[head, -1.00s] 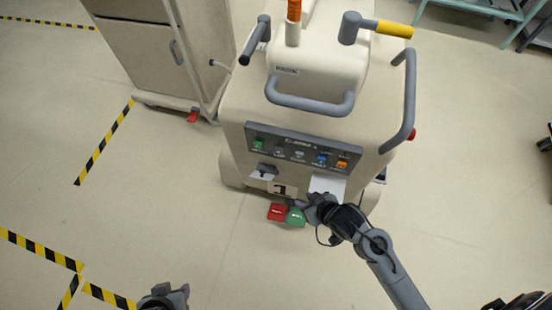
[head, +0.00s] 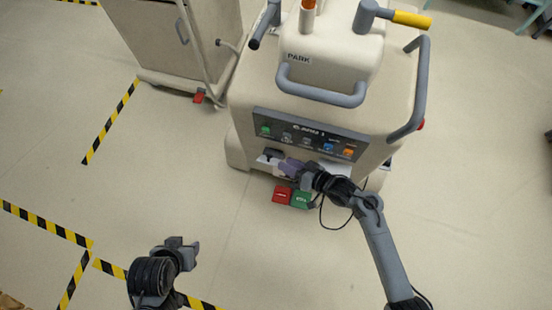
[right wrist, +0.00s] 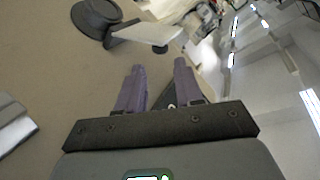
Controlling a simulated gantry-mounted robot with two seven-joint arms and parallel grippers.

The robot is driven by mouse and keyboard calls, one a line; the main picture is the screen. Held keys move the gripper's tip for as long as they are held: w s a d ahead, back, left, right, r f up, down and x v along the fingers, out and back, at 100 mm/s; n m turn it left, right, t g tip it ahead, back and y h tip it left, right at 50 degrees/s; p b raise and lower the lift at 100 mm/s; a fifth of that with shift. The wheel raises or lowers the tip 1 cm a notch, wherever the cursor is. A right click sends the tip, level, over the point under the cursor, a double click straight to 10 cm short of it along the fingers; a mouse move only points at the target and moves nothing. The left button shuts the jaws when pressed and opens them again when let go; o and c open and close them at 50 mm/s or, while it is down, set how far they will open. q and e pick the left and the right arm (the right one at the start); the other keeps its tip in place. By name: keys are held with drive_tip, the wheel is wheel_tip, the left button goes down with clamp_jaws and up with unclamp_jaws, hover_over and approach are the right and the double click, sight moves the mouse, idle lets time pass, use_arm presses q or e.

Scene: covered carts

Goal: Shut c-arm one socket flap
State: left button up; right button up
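The c-arm cart (head: 240,125) is a cream cabinet with a dark button panel (head: 310,135) on its front. Below the panel's left part is a dark grey socket (head: 272,153) with a pale flap (head: 263,160) by it. In the right wrist view the round dark socket (right wrist: 97,17) has the pale flap (right wrist: 148,35) standing out from it, open. My right gripper (head: 287,166) is just right of the socket in the head view. Its purple fingers (right wrist: 160,80) are apart and empty, with the flap beyond their tips. My left gripper (head: 188,249) is off the cart, lower left; its finger gap is unclear.
Red (head: 282,194) and green (head: 301,199) pedals lie at the cart's base, under my right gripper. A second covered cart (head: 175,45) stands at the left. Grey handles (head: 320,95) jut from the c-arm cart. Open floor with striped tape lies left and in front.

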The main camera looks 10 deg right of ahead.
sight(276, 162)
drive_tip(key=shift+b+x, duration=1.1)
drive_tip(key=shift+x, duration=1.95)
clamp_jaws()
